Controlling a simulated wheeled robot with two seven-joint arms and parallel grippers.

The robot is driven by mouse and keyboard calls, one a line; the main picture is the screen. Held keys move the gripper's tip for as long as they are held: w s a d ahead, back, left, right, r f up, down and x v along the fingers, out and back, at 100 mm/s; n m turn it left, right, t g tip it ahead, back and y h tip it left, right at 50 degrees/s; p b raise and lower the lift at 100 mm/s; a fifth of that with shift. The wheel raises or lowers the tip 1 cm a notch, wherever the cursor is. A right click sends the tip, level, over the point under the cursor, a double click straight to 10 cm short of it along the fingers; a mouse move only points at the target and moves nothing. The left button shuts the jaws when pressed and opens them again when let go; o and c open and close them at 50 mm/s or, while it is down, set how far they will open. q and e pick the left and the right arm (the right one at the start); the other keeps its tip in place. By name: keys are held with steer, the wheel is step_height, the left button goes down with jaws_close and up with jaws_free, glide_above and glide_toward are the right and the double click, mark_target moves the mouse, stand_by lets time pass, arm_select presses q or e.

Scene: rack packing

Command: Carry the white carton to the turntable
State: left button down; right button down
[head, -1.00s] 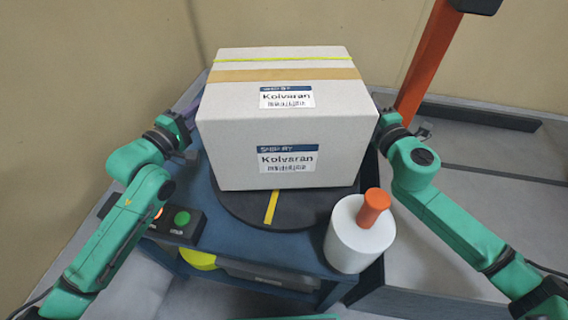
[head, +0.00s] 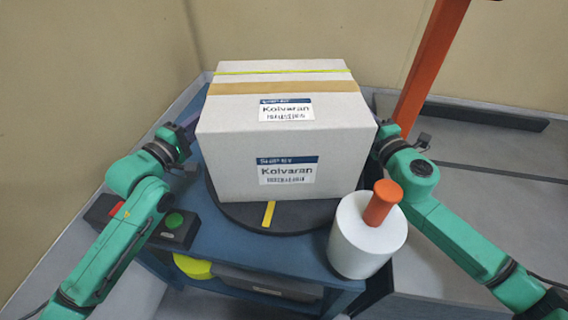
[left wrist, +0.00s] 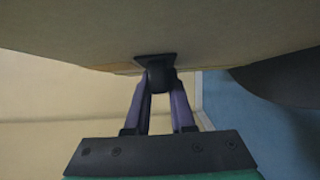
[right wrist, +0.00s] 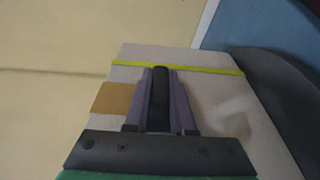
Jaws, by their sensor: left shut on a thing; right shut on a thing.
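The white carton (head: 290,158), with a yellow strap, tan tape and "Kolvaran" labels, is upright over the dark round turntable (head: 278,222). Its base covers most of the disc, and a yellow stripe shows in front. I cannot tell whether it touches the disc. My left gripper (head: 192,136) is at the carton's left side; the left wrist view shows its fingers (left wrist: 159,88) shut on a dark handle on the carton. My right gripper (head: 380,143) is at the right side; its fingers (right wrist: 160,92) are shut on a dark handle there. Fingertips are mostly hidden in the head view.
The turntable sits on a blue stand (head: 222,255). A white cylinder with an orange top (head: 366,235) stands close in front right. A button box with a green button (head: 174,222) is at the left, beneath my left arm. An orange post (head: 428,75) rises behind right.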

arm_select(q)
steer(key=c, duration=0.8)
jaws_free()
arm_select(e)
steer(key=c, duration=0.8)
jaws_free()
arm_select(q)
steer(key=shift+o, duration=0.2)
steer(key=shift+s+r+p, duration=0.15)
steer(key=shift+p, duration=0.15)
arm_select(e)
steer(key=shift+o, duration=0.2)
steer(key=shift+s+r, duration=0.15)
arm_select(q)
steer(key=shift+s+a, duration=0.25)
steer(key=shift+s, duration=0.05)
arm_select(e)
steer(key=shift+s+d, duration=0.15)
steer(key=shift+s, duration=0.3)
arm_select(q)
steer(key=v, duration=1.1)
arm_select(e)
steer(key=v, duration=1.1)
